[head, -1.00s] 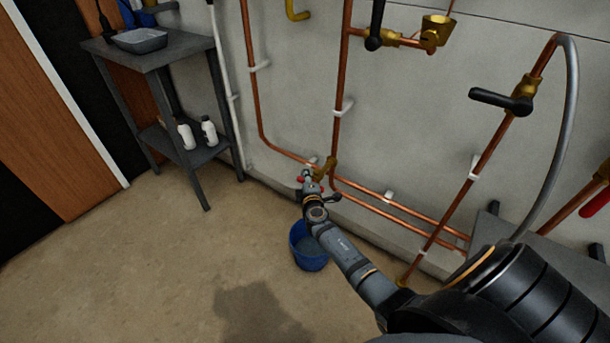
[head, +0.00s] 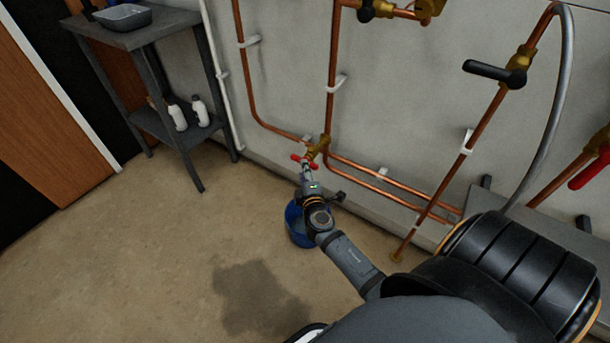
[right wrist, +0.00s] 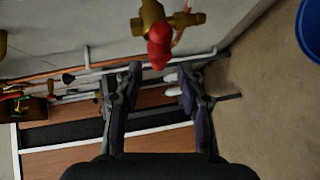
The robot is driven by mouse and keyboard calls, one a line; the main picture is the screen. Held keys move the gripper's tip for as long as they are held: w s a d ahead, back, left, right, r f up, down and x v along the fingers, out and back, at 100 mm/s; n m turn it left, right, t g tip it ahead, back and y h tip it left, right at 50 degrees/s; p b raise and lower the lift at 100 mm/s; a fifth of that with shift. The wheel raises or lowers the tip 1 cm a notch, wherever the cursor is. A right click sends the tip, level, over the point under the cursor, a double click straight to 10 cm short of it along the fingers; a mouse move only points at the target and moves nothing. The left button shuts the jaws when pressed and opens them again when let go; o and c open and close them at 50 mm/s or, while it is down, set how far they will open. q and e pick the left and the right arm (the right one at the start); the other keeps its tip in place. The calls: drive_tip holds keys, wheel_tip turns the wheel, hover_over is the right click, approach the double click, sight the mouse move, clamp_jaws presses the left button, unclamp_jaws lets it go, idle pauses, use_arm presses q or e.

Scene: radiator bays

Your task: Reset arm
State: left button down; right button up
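My right arm reaches down toward the wall, and its gripper (head: 307,178) is just in front of a brass valve (head: 318,148) with a red handle (head: 301,160). In the right wrist view the two fingers of that gripper (right wrist: 155,85) are spread wide with nothing between them. The red handle (right wrist: 159,46) and the brass valve body (right wrist: 152,18) show beyond the fingertips, apart from them. My left gripper is in neither current view.
A blue bucket (head: 297,228) stands on the floor, partly behind my right arm. Copper pipes (head: 333,90) with black-handled valves (head: 495,71) run along the wall. A grey shelf table (head: 160,33) with white bottles (head: 177,117) stands at left. Floor at left is open, with a dark patch (head: 258,298).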

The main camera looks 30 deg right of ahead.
drive_tip(key=shift+v, duration=0.95)
